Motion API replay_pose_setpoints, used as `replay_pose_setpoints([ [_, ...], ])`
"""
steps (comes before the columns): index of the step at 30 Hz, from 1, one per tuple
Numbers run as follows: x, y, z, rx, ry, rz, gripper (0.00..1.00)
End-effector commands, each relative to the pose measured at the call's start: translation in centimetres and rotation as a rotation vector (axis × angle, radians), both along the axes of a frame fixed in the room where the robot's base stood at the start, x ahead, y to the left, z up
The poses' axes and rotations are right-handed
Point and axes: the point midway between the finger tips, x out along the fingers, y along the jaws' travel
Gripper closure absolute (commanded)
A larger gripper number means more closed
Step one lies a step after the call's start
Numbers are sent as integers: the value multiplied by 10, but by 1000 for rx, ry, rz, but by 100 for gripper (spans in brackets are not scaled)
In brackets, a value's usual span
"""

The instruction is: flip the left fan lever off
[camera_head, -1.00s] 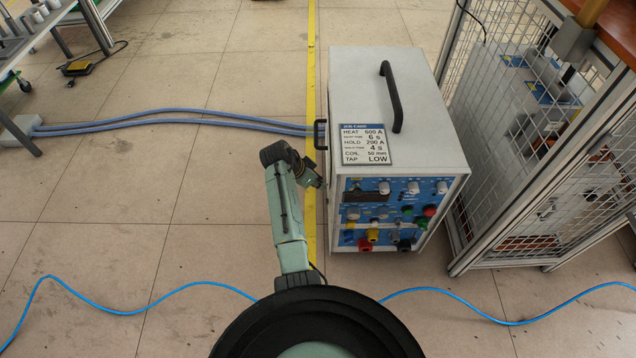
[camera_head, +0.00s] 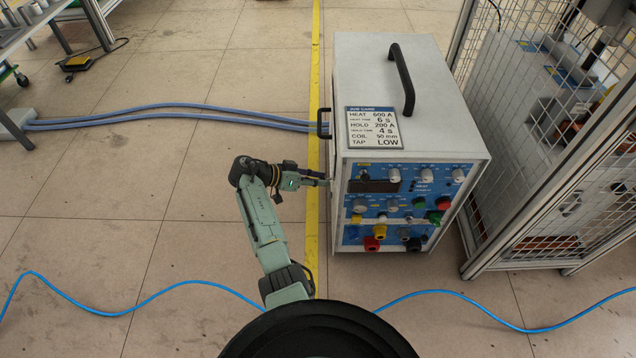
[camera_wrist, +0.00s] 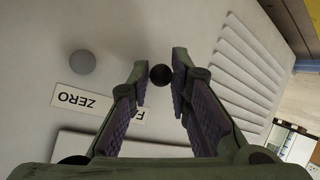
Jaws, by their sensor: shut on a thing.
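The induction heater (camera_head: 410,115) is a grey cabinet with a blue front panel. My gripper (camera_head: 326,182) reaches its left side from the left in the head view. In the wrist view, my gripper (camera_wrist: 162,72) has its two fingertips on either side of the fan lever's dark round knob (camera_wrist: 161,75), closed on it. A white label partly hidden by a finger starts with "FA" (camera_wrist: 137,115). A "ZERO" label (camera_wrist: 80,98) and a grey round button (camera_wrist: 82,62) are beside it. The lever's shaft is not visible, so its position cannot be told.
Louvred vents (camera_wrist: 250,65) lie right of the knob in the wrist view. Blue-grey hoses (camera_head: 170,109) run to the heater's left side near a side handle (camera_head: 323,123). A mesh cage (camera_head: 540,160) stands to the right.

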Motion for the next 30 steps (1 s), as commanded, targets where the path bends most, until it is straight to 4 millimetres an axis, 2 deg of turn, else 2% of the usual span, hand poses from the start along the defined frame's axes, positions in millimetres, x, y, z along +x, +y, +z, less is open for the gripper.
replay_pose_setpoints([
  [12, 3, 2, 1, -5, -5, 11, 100],
  [13, 3, 2, 1, -5, -5, 11, 80],
  [21, 2, 1, 1, -5, -3, 7, 62],
  [30, 1, 1, 1, -6, -2, 4, 62],
])
